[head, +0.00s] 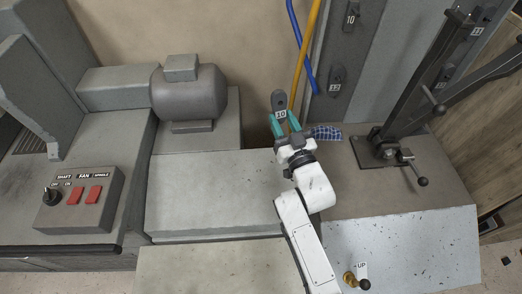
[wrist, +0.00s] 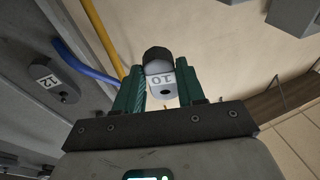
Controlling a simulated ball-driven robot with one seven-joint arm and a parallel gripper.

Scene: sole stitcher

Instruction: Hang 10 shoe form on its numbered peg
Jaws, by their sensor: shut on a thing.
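My gripper (head: 286,123) has teal fingers and is shut on a dark grey shoe form (head: 279,100) with a white label reading 10. The form stands up beyond the fingertips, held in the air left of the grey panel. In the wrist view, the shoe form (wrist: 160,73) sits between the two fingers of my gripper (wrist: 160,95), its label upside down. A dark piece with a 10 label (head: 350,18) is on the grey panel at the top of the head view, up and right of the held form. Its peg is not clear.
A dark piece labelled 12 (head: 335,80) is on the panel, also in the wrist view (wrist: 56,84). Blue (head: 301,45) and yellow (head: 306,50) pipes run between the form and the panel. A black lever stand (head: 390,145) is at right. A checked cloth (head: 326,132) lies near my gripper.

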